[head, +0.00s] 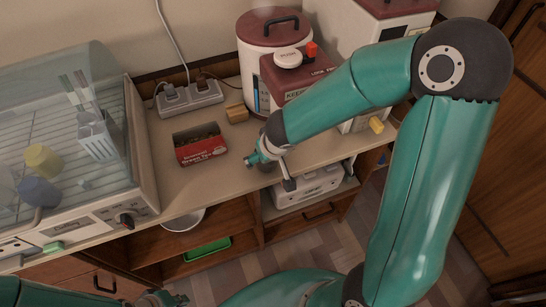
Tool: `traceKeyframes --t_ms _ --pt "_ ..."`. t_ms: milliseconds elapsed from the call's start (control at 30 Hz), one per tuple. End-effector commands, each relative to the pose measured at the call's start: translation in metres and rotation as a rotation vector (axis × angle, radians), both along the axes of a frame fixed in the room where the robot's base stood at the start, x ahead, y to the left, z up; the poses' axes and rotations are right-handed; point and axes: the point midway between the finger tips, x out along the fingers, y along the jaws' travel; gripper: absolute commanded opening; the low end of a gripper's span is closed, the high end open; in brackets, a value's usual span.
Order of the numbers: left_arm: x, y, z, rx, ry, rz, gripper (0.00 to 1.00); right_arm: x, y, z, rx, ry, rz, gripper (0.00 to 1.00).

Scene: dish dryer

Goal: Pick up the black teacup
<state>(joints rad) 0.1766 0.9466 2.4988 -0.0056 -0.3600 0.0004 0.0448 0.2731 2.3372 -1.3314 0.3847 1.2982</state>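A dish dryer (130,208) with a clear lid, holding a yellow cup (43,158) and a blue cup (40,192), stands at the left. A red tea box (200,146), power strip (190,97) and red-lidded canister (271,28) stand at the back. Shelves lie below.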

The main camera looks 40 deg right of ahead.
Motion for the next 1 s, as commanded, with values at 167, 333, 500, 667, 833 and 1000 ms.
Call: traceKeyframes --t_ms 167,333,500,667,833,1000 --pt "0.000 0.000 0.000 0.000 0.000 0.000 0.00 0.000 0.000 0.001 0.000 0.000 0.001 0.77" --pt "0.000 0.000 0.000 0.000 0.000 0.000 0.00 0.000 0.000 0.001 -0.001 -0.001 0.001 0.49" --pt "0.000 0.000 0.000 0.000 0.000 0.000 0.00 0.000 0.000 0.001 -0.001 0.000 0.002 0.21" --pt "0.000 0.000 0.000 0.000 0.000 0.000 0.00 0.000 0.001 0.001 0.000 -0.001 0.002 0.21" --pt "0.000 0.000 0.001 0.000 0.000 0.000 0.00 0.001 0.001 0.003 -0.001 -0.002 0.002 0.21" --pt "0.000 0.000 0.006 0.000 0.000 0.000 0.00 0.001 0.001 0.013 -0.001 -0.003 0.002 0.21"
